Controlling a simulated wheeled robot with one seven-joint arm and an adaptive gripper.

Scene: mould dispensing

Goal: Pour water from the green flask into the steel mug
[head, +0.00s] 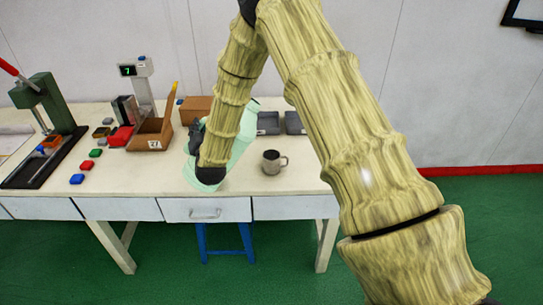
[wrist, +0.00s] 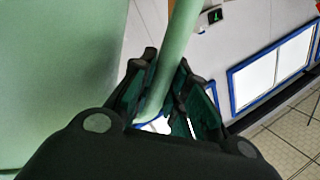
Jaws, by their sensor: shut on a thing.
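The green flask (head: 241,144) is a pale, translucent green vessel in the head view, tilted with its upper end leaning right, partly hidden behind my arm. My gripper (head: 196,136) is at its left side. In the wrist view my gripper (wrist: 166,95) is shut around the flask's handle (wrist: 179,45), and the flask's body (wrist: 60,70) fills the left. I cannot see inside the mug or whether water is flowing.
Two grey trays (head: 267,124) lie behind the mug. A cardboard box (head: 150,142), several coloured blocks (head: 77,179) and a green press (head: 45,104) stand to the left. The white table (head: 310,181) is clear around the mug. A blue stool (head: 224,241) is beneath.

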